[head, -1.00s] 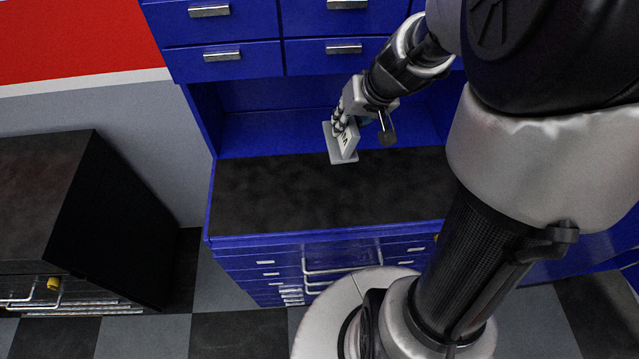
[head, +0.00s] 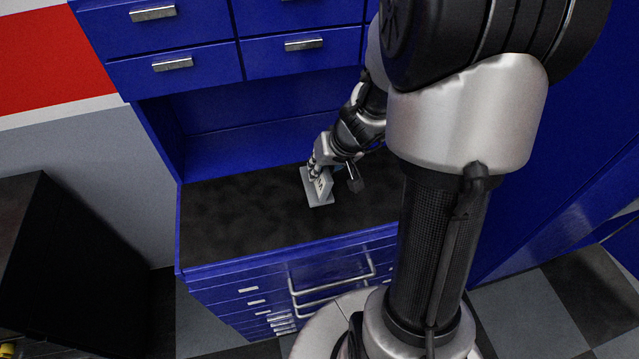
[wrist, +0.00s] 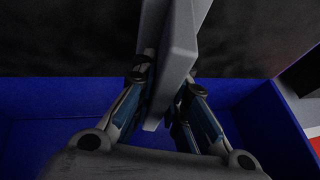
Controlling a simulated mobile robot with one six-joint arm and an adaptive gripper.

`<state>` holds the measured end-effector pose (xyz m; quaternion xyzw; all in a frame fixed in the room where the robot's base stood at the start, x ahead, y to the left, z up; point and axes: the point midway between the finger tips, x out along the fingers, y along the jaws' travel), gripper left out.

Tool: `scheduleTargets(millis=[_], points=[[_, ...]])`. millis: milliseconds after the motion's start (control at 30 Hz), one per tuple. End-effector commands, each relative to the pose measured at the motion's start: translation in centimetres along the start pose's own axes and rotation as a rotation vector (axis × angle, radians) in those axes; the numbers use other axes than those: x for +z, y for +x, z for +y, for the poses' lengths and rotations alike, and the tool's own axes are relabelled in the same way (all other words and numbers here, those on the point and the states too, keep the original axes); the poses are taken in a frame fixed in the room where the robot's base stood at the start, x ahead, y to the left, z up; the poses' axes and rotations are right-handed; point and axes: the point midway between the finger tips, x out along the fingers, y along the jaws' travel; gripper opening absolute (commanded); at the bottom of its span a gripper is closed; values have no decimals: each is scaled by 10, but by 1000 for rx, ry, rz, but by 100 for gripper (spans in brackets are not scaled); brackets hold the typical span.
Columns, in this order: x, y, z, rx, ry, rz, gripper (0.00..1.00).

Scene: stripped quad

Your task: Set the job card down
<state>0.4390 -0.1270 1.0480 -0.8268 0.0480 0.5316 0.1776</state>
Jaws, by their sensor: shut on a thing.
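The job card (head: 319,190) is a small grey stand-like piece with a pale face and dark marks. It is at the black worktop (head: 235,222) of the blue cabinet; I cannot tell whether its base touches the top. My gripper (head: 315,170) is shut on its upper part, coming from the back right. In the wrist view the card (wrist: 178,60) runs as a grey slab between the two fingers (wrist: 163,92). The fingers hide part of it.
Blue drawers (head: 172,63) with metal handles hang above the worktop's back. The worktop is bare on the left and front. A dark cabinet (head: 75,270) stands at the left. My arm covers the worktop's right part.

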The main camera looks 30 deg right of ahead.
Motion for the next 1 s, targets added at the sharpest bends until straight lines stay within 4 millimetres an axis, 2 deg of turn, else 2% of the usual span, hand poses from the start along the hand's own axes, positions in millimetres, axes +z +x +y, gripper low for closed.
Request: scheduleTargets(millis=[133, 267, 767, 800, 1000], points=[[11, 24, 6, 0, 2, -4, 0], [16, 37, 10, 0, 0, -3, 0], [17, 41, 11, 0, -1, -1, 0], [17, 40, 11, 0, -1, -1, 15], [17, 40, 11, 0, 0, -1, 28]])
